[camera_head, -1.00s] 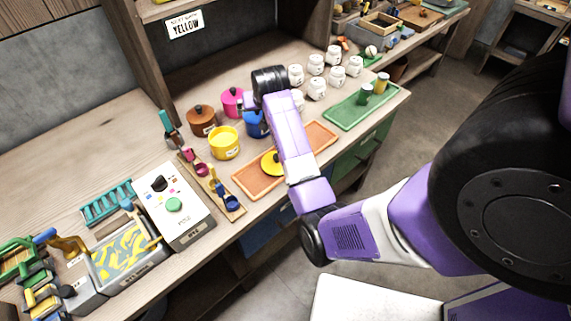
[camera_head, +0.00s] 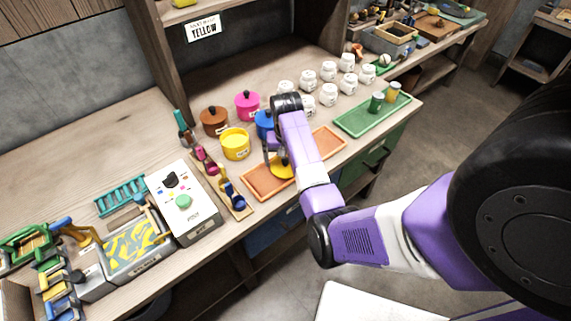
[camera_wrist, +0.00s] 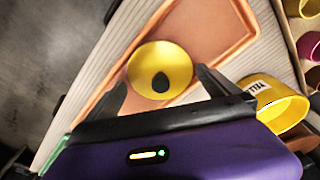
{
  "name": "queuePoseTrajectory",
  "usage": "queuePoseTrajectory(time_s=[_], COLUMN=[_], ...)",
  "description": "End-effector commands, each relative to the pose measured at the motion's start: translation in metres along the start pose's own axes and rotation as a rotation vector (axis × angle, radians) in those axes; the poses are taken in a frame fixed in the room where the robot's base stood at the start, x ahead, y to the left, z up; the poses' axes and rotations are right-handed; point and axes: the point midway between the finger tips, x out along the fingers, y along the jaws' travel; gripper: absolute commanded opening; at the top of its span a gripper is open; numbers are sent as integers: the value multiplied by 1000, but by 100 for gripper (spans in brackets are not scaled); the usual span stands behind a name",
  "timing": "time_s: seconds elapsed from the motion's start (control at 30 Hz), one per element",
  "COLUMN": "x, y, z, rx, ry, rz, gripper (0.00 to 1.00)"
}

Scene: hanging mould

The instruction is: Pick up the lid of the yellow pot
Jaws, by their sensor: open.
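The yellow lid (camera_head: 282,170) with a dark knob lies on the orange tray (camera_head: 262,184). The lid (camera_wrist: 148,58) and its black knob also show in the wrist view, with the tray's rim around them. The yellow pot (camera_head: 235,146) stands uncovered behind the tray, and it shows at the right of the wrist view (camera_wrist: 284,108). My gripper (camera_wrist: 165,88) is open and empty. Its two dark fingers point toward the lid, one on each side of it in the picture. In the head view my gripper (camera_head: 272,160) is over the lid and partly hides it. The exact height gap cannot be told.
Brown (camera_head: 214,120), pink (camera_head: 247,105) and blue (camera_head: 264,122) pots stand near the yellow pot. Several white jars (camera_head: 308,78) are behind my arm. A spoon rack (camera_head: 222,186) lies left of the tray; a green tray (camera_head: 362,117) lies right.

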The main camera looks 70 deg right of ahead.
Motion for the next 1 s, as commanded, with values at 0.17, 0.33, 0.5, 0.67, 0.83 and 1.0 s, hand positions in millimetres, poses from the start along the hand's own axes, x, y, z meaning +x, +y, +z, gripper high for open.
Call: queuePoseTrajectory(time_s=[0.17,0.33,0.5,0.67,0.83,1.0], x=[14,15,15,14,14,8], y=[0,0,0,0,0,-1], z=[0,-1,-1,-1,-1,-2], rx=[0,0,0,0,0,0], ry=[2,2,2,3,3,5], rz=[-1,-1,-1,-2,-2,-2], gripper=[100,100,76,54,54,54])
